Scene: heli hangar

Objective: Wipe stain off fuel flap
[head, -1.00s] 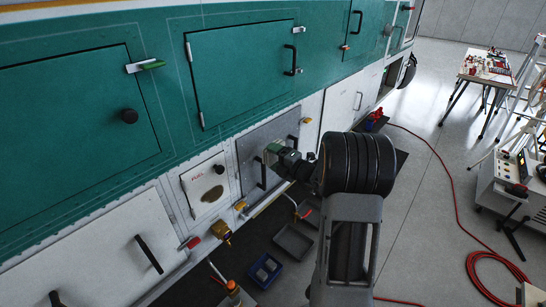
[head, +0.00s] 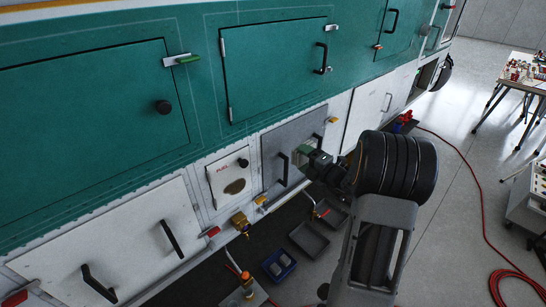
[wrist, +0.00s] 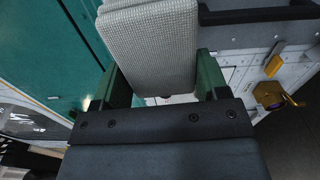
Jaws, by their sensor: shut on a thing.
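The fuel flap (head: 217,173) is a small white panel with red lettering and a black knob, low on the aircraft's side in the head view. A brown, oval stain (head: 234,186) lies on its lower part. My gripper (head: 306,156) is to the right of the flap, in front of a grey panel, apart from the stain. In the wrist view, its green fingers (wrist: 158,78) are shut on a pale grey, woven-textured pad (wrist: 150,45). The pad hides much of what lies beyond it. In the head view the pad is hard to make out.
The grey panel (head: 272,148) with black handles is right of the flap. A brass valve (head: 240,221) sticks out below the flap and shows in the wrist view (wrist: 275,96). Trays (head: 309,239) and a blue bin (head: 279,264) stand on the dark floor mat. A red hose (head: 470,172) crosses the floor.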

